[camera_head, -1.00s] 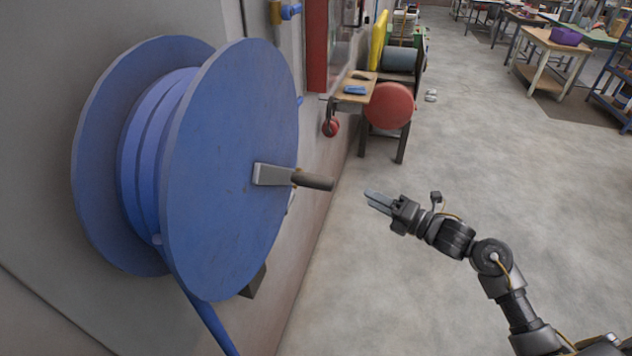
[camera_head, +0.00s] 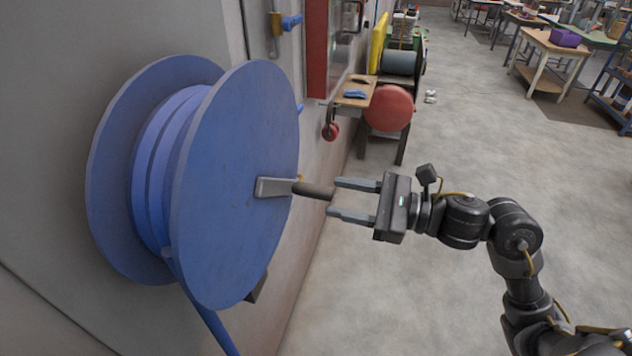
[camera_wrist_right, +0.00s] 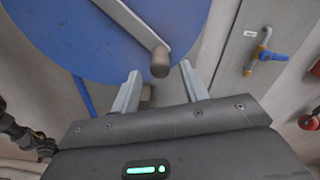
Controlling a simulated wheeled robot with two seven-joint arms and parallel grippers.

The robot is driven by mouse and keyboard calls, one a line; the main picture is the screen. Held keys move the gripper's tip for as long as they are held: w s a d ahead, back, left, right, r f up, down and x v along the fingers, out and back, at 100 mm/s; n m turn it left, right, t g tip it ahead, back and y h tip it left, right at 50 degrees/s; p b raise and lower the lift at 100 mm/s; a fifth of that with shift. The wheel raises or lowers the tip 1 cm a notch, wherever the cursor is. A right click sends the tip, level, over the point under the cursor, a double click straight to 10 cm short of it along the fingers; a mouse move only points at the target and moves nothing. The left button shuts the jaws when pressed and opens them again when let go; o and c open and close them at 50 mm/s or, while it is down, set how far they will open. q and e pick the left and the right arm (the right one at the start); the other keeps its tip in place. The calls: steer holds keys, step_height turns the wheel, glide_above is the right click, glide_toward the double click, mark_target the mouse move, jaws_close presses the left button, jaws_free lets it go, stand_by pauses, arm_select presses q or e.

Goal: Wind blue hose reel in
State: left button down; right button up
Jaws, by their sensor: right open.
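The blue hose reel (camera_head: 235,190) is mounted on the grey wall panel at the left, with blue hose (camera_head: 155,160) wound between its discs and a length hanging down below. A metal crank arm (camera_head: 272,187) on its front disc carries a dark handle (camera_head: 314,190) that sticks out toward my right gripper. My right gripper (camera_head: 350,200) is open, its two fingers pointing at the handle, with the handle's end at the gap between the fingertips. In the right wrist view the handle's end (camera_wrist_right: 160,62) shows ahead of the open fingers (camera_wrist_right: 160,85). My left gripper is not in view.
A blue-handled valve (camera_head: 290,22) is on the wall behind the reel. A wooden bench (camera_head: 354,92) and a red disc (camera_head: 389,107) stand farther along the wall. The floor to the right is clear up to the far tables.

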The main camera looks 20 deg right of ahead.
mark_target(323, 192)
steer(key=p+x, duration=0.1)
steer(key=x, duration=0.3)
steer(key=shift+a+r+p, duration=0.1)
steer(key=shift+r+p, duration=0.05)
steer(key=shift+p, duration=0.15)
steer(key=shift+w+a, duration=0.4)
steer(key=shift+a, duration=0.1)
jaws_close()
